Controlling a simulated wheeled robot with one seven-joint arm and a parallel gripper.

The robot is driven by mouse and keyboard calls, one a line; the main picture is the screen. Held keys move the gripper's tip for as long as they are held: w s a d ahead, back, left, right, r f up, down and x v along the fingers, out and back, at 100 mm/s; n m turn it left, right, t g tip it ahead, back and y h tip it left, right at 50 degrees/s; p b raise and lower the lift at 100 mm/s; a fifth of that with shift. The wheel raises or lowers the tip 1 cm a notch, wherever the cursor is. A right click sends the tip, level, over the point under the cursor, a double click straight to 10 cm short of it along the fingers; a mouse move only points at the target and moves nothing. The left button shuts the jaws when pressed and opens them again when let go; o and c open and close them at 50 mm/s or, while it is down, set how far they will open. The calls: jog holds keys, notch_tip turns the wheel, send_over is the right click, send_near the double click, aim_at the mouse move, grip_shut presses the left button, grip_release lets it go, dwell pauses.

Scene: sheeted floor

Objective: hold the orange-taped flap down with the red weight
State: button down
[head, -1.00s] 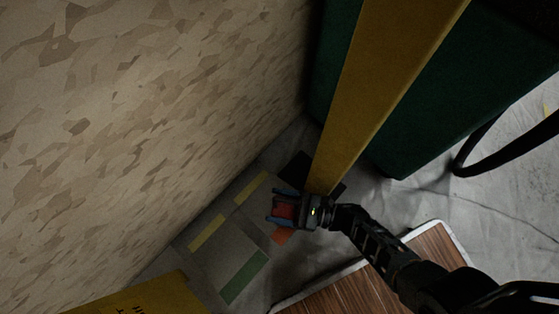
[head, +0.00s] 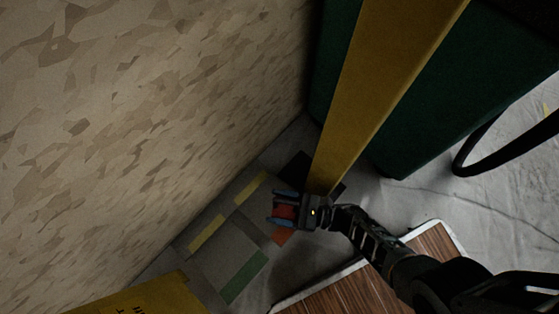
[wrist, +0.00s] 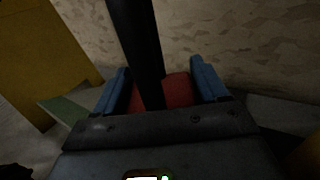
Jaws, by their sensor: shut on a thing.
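My gripper (head: 284,210) is shut on the red weight (head: 283,213), which sits between its blue fingers. The red weight also fills the space between the fingers in the wrist view (wrist: 178,92); a dark bar in front hides part of it. I cannot tell whether the weight touches the sheet.
Yellow tape strips (head: 207,233) and a green strip (head: 244,276) mark the sheet beside the speckled wall (head: 130,130). A yellow post (head: 375,100) and dark green cabinet (head: 440,100) stand close behind the gripper. A wood-topped board (head: 345,292) and a yellow sign (head: 150,298) lie nearer.

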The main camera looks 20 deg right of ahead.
jog(key=shift+w+f, duration=0.1)
dwell(0.7)
jog(key=shift+c, duration=1.7)
grip_release()
jog(key=o, duration=0.3)
jog(key=shift+o, duration=0.2)
jog(key=shift+f, duration=0.15)
jog(key=v, duration=0.7)
jog(key=shift+s+d, duration=0.25)
jog(key=shift+s, duration=0.1)
